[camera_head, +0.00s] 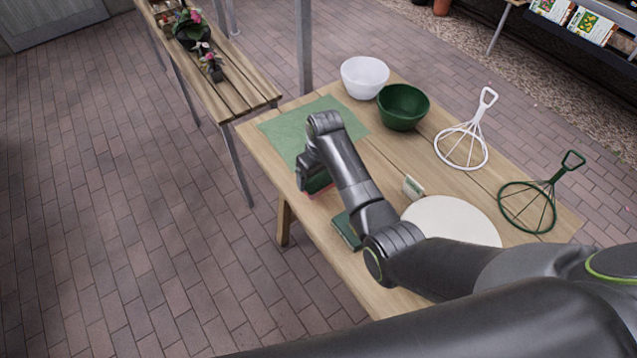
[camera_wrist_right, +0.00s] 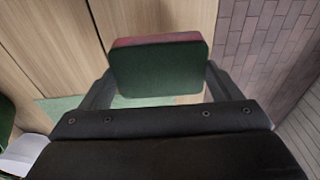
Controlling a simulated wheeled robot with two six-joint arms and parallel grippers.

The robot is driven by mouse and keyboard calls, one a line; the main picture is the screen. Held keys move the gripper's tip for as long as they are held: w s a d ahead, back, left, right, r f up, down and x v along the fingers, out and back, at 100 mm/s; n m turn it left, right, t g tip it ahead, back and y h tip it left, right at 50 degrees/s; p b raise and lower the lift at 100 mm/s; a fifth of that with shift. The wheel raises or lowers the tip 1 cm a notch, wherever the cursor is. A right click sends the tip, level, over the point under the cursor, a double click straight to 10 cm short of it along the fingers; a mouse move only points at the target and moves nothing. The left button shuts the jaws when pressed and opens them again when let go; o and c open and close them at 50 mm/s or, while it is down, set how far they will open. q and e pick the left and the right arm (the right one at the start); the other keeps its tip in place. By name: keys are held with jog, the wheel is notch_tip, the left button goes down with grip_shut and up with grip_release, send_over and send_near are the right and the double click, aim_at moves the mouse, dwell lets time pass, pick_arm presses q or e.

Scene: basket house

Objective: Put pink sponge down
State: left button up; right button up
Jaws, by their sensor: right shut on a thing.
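The pink sponge (camera_head: 321,191) has a dark green face and a pink edge. In the head view it is partly hidden under my right gripper (camera_head: 316,176), near the table's left edge and the green mat (camera_head: 284,132). In the right wrist view the sponge (camera_wrist_right: 158,70) sits between the two fingers of the right gripper (camera_wrist_right: 160,85), which is shut on it. I cannot tell whether the sponge touches the table. My left gripper is not in view.
The wooden table (camera_head: 297,240) also bears a dark green block (camera_head: 346,231), a small packet (camera_head: 413,187), a round white board (camera_head: 455,218), a white bowl (camera_head: 364,77), a green bowl (camera_head: 403,106), and white (camera_head: 462,147) and green (camera_head: 528,206) wire frames. My right arm crosses the table.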

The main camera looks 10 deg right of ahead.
aim_at(319, 184)
jog(key=shift+f, duration=2.2)
jog(key=shift+f, duration=0.1)
jog(key=o, duration=0.8)
jog(key=shift+w, duration=0.1)
jog(key=r, duration=0.4)
jog(key=s+r, duration=0.1)
jog(key=r, duration=0.7)
jog(key=shift+s+d+r, duration=0.1)
jog(key=shift+s+d, duration=0.1)
jog(key=shift+d, duration=0.15)
